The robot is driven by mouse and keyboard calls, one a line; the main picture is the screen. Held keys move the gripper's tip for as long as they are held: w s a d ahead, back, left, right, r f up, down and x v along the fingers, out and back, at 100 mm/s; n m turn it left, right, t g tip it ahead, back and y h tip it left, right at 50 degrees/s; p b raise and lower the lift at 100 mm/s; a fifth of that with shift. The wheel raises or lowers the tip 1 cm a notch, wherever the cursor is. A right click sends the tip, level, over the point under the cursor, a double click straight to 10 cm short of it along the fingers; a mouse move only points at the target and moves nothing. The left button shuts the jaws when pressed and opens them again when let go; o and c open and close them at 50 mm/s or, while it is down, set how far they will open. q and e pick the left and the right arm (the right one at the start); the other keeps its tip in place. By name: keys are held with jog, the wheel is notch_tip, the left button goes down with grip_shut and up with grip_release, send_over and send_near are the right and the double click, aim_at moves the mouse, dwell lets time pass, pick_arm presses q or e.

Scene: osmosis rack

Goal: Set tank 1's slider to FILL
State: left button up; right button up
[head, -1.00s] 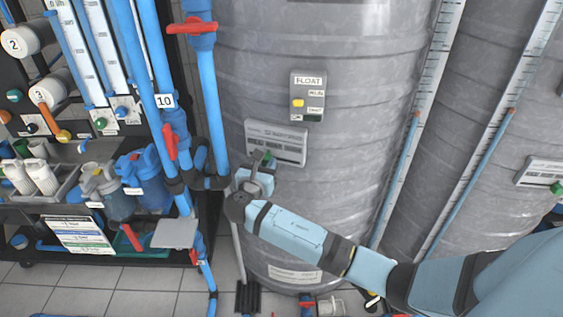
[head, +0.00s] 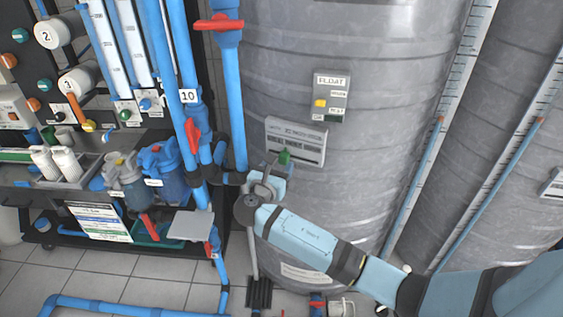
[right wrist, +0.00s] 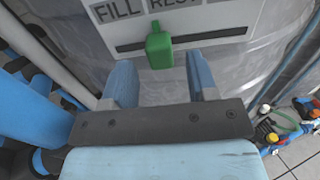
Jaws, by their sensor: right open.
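The slider is a green knob (head: 284,157) on a light label plate (head: 296,136) on the front of the big grey tank (head: 390,110). In the right wrist view the green knob (right wrist: 159,45) sits in a dark horizontal slot, between the word FILL on the left and a second, partly cut-off word on the right. My right gripper (head: 272,174) is just below the knob in the head view. In the right wrist view its two blue fingers (right wrist: 160,75) are apart, one on each side below the knob, with nothing between them. My left gripper is not in view.
A FLOAT box (head: 330,97) with a yellow button is mounted above the plate. Blue pipes with red valve handles (head: 220,24) run close on the left. A rack with filters (head: 160,175) stands further left. Clear tank wall lies right of the plate.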

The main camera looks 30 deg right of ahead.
pick_arm(q)
jog(key=shift+p, duration=0.35)
pick_arm(e)
jog(key=v, duration=1.1)
jog(key=shift+a, duration=0.25)
jog(key=shift+s, duration=0.15)
